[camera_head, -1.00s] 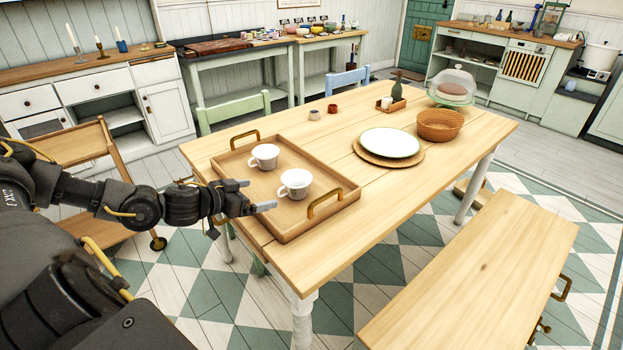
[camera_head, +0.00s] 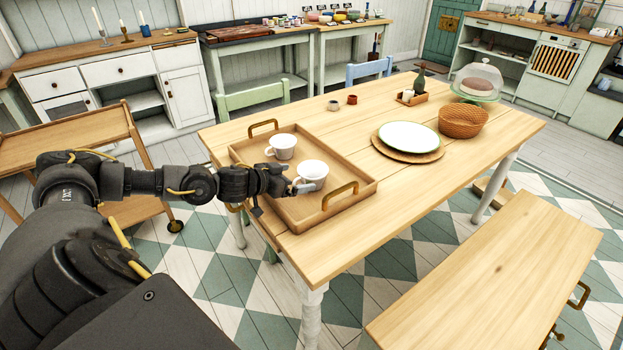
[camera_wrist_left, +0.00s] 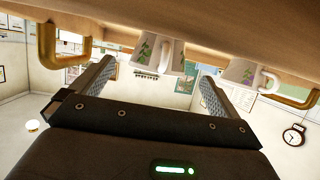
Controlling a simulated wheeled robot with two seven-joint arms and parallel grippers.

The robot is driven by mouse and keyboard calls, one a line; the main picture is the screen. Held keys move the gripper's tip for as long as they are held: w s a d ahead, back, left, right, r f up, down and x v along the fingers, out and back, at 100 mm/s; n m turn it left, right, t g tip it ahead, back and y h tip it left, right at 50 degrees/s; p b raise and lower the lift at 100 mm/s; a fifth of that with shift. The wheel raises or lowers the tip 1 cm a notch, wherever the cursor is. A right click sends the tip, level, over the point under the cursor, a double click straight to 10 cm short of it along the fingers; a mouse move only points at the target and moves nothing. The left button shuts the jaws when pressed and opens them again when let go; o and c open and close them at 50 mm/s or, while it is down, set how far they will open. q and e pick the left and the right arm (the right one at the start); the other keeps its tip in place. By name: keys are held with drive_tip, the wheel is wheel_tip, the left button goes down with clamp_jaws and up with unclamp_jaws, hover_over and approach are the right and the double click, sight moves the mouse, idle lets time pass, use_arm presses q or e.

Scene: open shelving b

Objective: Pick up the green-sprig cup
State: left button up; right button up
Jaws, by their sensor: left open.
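The green-sprig cup (camera_wrist_left: 143,52) shows upside down in the left wrist view, white with green leaf sprigs, between the lines of my two fingers and ahead of them. It appears to be the nearer white cup (camera_head: 314,172) on the wooden tray in the head view; its sprigs cannot be made out there. A second cup (camera_wrist_left: 242,72) with a purplish sprig stands beside it; it is the farther cup (camera_head: 282,146) in the head view. My left gripper (camera_head: 294,188) is open and empty, at the near cup's left side; contact cannot be told. My right gripper is out of view.
The tray (camera_head: 285,215) has raised walls and brass handles, one (camera_head: 341,193) close to the near cup. A plate (camera_head: 409,136), a basket (camera_head: 463,122) and a cake dome (camera_head: 477,78) stand farther right. The table front (camera_head: 400,220) is clear.

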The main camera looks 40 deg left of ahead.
sight(301, 176)
use_arm(q)
drive_tip(key=x, duration=0.3)
drive_tip(key=shift+r, duration=0.1)
drive_tip(key=shift+w+d, duration=0.1)
drive_tip(key=shift+w, duration=0.35)
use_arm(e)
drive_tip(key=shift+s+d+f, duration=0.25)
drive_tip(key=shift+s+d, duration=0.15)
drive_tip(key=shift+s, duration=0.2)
use_arm(q)
drive_tip(key=c, duration=1)
drive_tip(key=shift+c, duration=0.2)
